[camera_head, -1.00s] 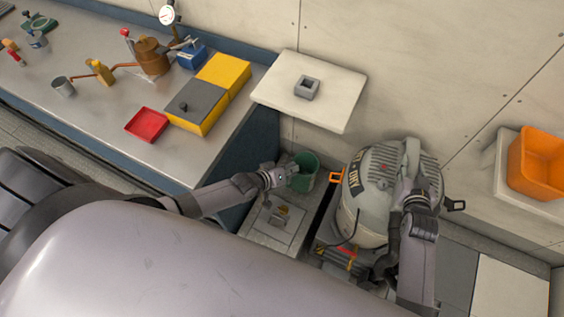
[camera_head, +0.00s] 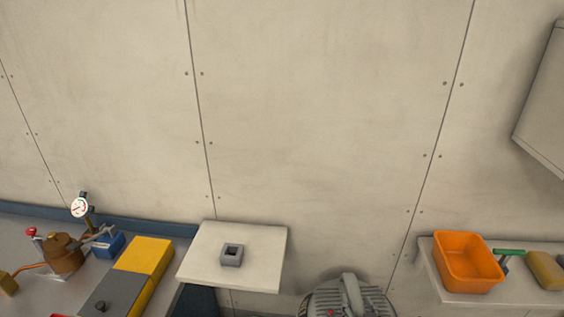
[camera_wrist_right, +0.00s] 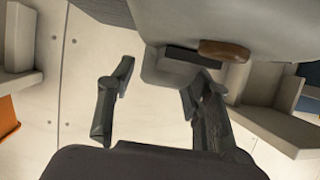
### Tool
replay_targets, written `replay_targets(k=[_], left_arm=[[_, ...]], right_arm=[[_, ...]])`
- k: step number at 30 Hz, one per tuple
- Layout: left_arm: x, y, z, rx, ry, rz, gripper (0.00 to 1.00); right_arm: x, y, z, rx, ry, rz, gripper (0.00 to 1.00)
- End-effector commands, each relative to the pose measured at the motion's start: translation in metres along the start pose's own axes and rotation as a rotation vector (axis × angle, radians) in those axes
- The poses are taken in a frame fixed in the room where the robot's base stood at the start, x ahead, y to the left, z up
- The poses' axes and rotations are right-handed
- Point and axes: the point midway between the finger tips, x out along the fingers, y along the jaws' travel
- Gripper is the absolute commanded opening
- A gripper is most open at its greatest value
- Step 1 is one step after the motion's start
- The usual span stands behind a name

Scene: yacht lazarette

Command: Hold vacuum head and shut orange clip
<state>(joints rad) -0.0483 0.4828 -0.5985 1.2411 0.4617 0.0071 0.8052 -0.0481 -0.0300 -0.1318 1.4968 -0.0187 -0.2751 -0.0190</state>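The grey ribbed vacuum head (camera_head: 322,303) shows only at the bottom edge of the head view, with its raised handle (camera_head: 352,292) on top. The rest of the vacuum is cut off, and the orange clip is out of view. My right gripper (camera_wrist_right: 155,98) shows in the right wrist view with its two dark fingers spread apart. Pale wall shows between the fingers, and nothing is gripped. A large grey body, perhaps the vacuum, fills the top of that view, close to the right finger; contact is unclear. My left gripper is in neither current view.
A pale shelf (camera_head: 207,262) with a small grey square socket (camera_head: 232,254) is on the wall left of the vacuum. An orange bin (camera_head: 467,262) stands on a right-hand shelf (camera_head: 500,292). A bench at lower left holds a yellow-and-grey box (camera_head: 145,258). The middle wall is bare.

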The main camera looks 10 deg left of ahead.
Motion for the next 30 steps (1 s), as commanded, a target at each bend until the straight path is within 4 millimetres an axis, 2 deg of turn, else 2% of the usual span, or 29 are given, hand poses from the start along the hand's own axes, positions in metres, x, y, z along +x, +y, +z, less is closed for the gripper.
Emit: replay_targets(k=[3, 14, 20, 30], left_arm=[[0.0, 0.0, 0.0, 0.0, 0.0, 0.0, 0.0], [0.0, 0.0, 0.0, 0.0, 0.0, 0.0, 0.0], [0.0, 0.0, 0.0, 0.0, 0.0, 0.0, 0.0], [0.0, 0.0, 0.0, 0.0, 0.0, 0.0, 0.0]], right_arm=[[0.0, 0.0, 0.0, 0.0, 0.0, 0.0, 0.55], [-0.004, 0.0, 0.001, 0.0, -0.001, 0.0, 0.55], [-0.033, 0.0, 0.001, 0.0, -0.001, 0.0, 0.55], [-0.101, 0.0, 0.002, -0.001, -0.002, 0.0, 0.55]])
